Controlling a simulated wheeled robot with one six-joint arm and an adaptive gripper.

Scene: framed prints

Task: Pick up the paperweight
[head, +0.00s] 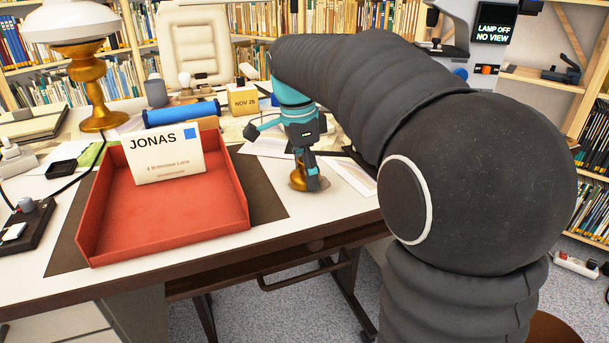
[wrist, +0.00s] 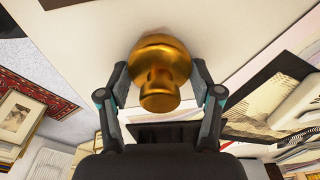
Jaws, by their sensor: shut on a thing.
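The paperweight (wrist: 160,62) is a shiny golden brass piece with a round base and a knob on top. In the head view the paperweight (head: 297,180) is at the desk's right part, mostly covered by my gripper (head: 308,176). In the wrist view my gripper (wrist: 160,80) has one finger on each side of the paperweight, shut on it. The paperweight's base is at or very close to the desk top; I cannot tell if there is a gap below it.
A red tray (head: 180,215) with a card reading JONAS (head: 165,158) stands left of my gripper. Papers (head: 345,174) lie close to its right. A blue roll (head: 181,113), a brass lamp (head: 92,90) and a date block (head: 243,102) stand farther back.

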